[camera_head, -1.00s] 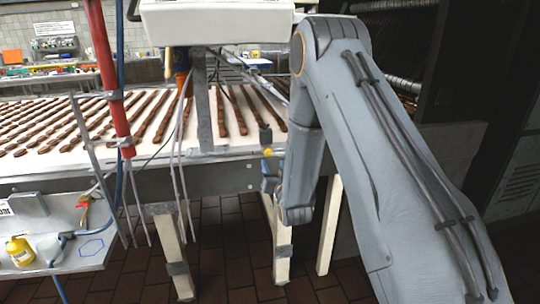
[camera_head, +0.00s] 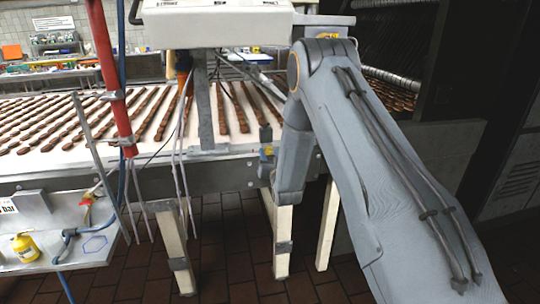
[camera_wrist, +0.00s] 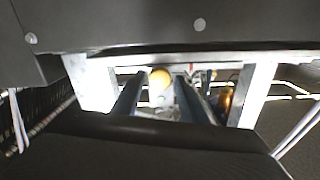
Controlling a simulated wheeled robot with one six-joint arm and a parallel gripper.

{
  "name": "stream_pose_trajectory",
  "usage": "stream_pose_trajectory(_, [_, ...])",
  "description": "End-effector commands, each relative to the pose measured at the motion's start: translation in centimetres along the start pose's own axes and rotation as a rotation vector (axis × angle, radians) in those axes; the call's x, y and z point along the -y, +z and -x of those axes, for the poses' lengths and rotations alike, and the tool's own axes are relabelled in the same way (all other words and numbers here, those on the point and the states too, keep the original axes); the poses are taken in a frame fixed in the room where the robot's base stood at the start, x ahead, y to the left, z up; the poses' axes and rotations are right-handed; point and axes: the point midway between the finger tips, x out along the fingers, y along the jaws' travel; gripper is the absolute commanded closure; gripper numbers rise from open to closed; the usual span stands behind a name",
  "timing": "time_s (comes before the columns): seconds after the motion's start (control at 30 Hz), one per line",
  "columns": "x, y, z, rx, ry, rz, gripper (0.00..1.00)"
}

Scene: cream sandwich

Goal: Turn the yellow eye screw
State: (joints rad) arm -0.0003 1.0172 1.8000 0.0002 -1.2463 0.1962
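The yellow eye screw (camera_head: 268,150) shows as a small yellow spot on the front edge of the conveyor table in the head view. My gripper (camera_wrist: 162,92) is open, with a gap between the fingers. I cannot tell how deep the screw sits between them. In the head view my gripper is small and largely hidden by my forearm beside the table edge.
The conveyor table (camera_head: 205,165) carries rows of chocolate bars. A red pole (camera_head: 112,90) with hanging cables stands to the left. Pale table legs (camera_head: 281,240) stand below the edge.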

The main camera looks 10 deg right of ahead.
Motion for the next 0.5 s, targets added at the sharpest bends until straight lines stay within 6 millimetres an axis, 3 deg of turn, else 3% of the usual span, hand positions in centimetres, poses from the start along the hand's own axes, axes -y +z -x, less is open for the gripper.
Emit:
stream_pose_trajectory(0.03, [0.01,-0.01,0.01,0.0,0.0,0.0,0.7])
stream_pose_trajectory(0.2, [0.01,-0.01,0.02,0.0,0.0,0.0,0.95])
stream_pose_trajectory(0.5, [-0.01,0.07,0.02,0.0,0.0,0.042,0.95])
